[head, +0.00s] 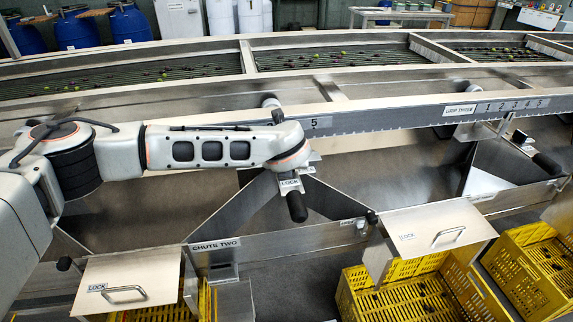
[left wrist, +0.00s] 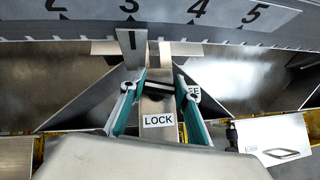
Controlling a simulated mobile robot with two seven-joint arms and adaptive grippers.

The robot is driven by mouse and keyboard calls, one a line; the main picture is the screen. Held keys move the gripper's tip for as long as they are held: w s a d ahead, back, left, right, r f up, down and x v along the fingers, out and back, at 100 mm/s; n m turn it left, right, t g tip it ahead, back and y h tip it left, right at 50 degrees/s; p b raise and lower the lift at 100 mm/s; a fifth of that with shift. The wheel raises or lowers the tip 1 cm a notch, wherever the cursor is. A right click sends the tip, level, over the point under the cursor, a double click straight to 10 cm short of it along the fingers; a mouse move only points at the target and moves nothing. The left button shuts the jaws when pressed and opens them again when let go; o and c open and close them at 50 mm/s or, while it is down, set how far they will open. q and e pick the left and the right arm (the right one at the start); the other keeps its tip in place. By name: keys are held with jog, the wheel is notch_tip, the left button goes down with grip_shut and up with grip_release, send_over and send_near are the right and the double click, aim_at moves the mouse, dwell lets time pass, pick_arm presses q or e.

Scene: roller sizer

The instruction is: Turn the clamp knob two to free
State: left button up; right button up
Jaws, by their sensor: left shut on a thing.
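My left arm reaches in from the left in the head view, and its wrist end (head: 285,145) hides the gripper fingers from above. In the left wrist view my left gripper (left wrist: 156,88) has its two teal-lined fingers on either side of a dark knob (left wrist: 157,87) and is shut on it. The knob sits on a metal bracket with a LOCK plate (left wrist: 158,120). In the head view the LOCK plate (head: 289,183) and a black handle (head: 296,207) show below my wrist. The knob itself is hidden there. My right gripper is not in view.
A CHUTE TWO panel (head: 213,244) lies below my wrist, with lidded chutes (head: 130,280) and yellow crates (head: 400,290) in front. A numbered scale rail (head: 420,115) runs behind. A similar bracket with a black knob (head: 520,137) stands at the right.

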pick_arm(q)
jog(key=shift+f+n+y, duration=0.2)
jog(key=shift+n+y, duration=0.3)
jog(key=shift+n, duration=0.1)
jog(key=shift+n+y, duration=0.5)
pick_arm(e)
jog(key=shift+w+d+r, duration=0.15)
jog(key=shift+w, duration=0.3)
pick_arm(q)
jog(key=shift+s, duration=0.1)
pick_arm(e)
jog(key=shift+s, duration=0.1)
pick_arm(q)
jog(key=o, duration=1.1)
jog(key=shift+o, duration=0.2)
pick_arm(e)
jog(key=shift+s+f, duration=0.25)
pick_arm(q)
jog(key=shift+r, duration=0.1)
jog(key=shift+s+r, duration=0.1)
jog(key=shift+r, duration=0.15)
jog(key=v, duration=1.1)
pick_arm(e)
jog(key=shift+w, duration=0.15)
